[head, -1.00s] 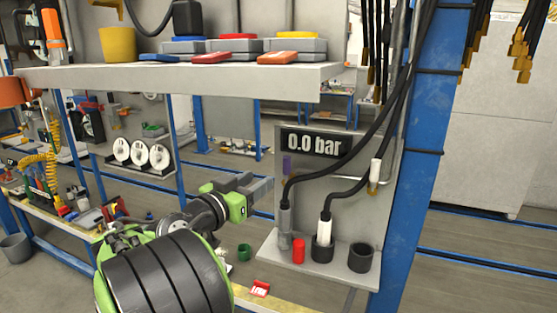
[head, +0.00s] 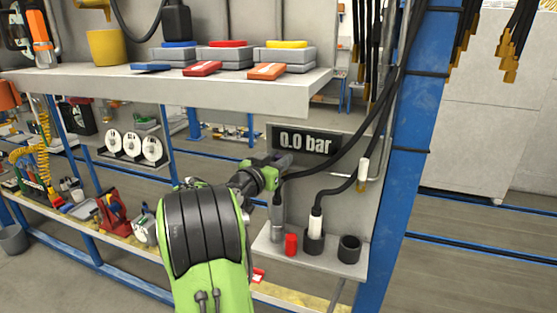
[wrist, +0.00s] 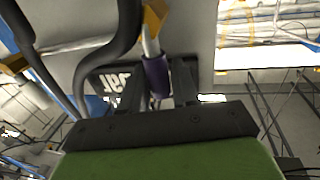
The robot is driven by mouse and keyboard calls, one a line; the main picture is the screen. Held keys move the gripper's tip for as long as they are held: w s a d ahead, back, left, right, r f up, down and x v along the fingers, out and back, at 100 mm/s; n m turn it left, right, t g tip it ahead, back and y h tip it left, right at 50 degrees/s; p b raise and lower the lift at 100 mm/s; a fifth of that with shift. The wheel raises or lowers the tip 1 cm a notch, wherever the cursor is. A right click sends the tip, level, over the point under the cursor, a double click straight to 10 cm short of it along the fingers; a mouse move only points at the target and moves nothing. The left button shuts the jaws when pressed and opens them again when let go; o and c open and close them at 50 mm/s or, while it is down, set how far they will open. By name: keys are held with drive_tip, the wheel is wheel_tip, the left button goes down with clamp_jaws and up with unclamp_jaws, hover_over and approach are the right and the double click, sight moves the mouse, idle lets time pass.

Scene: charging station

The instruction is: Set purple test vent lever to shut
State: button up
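The purple test vent lever (wrist: 156,76) shows in the wrist view as a purple sleeve on a pale metal rod. It lies between the two dark fingers of my gripper (wrist: 158,82), with a small gap seeming to show beside it, so the fingers look open around it. In the head view my gripper (head: 284,161) is at the left part of the grey panel (head: 343,205), just below the display (head: 305,143) reading 0.0 bar. There my gripper hides the purple lever.
A white-handled lever (head: 364,169) is on the panel at right, with black hoses nearby. Below, a small shelf (head: 300,262) holds a red cylinder (head: 291,244), a hose end in a black holder (head: 314,240) and an empty black cup (head: 349,249).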

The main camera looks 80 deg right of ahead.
clamp_jaws()
drive_tip(key=shift+s+f+b, duration=0.1)
drive_tip(key=shift+b, duration=0.45)
drive_tip(key=shift+s+a+f+m+t+y+b, duration=0.2)
drive_tip(key=shift+s+f+m+t+b, duration=0.6)
drive_tip(key=shift+m+b, duration=2.35)
drive_tip(key=shift+s+d+f+m+t+y+b, duration=0.1)
drive_tip(key=shift+s+f+m+t+y+b, duration=0.25)
drive_tip(key=shift+s+f+m+b, duration=2.55)
drive_tip(key=shift+w+a+r+m+t+y+b, duration=0.15)
drive_tip(key=shift+w+r+m+t+b, duration=1.15)
drive_tip(key=shift+b, duration=3.6)
drive_tip(key=shift+s+f+m+g, duration=0.3)
drive_tip(key=shift+f+m+g, duration=0.15)
drive_tip(key=shift+m+g, duration=0.1)
drive_tip(key=shift+o, duration=1.7)
unclamp_jaws()
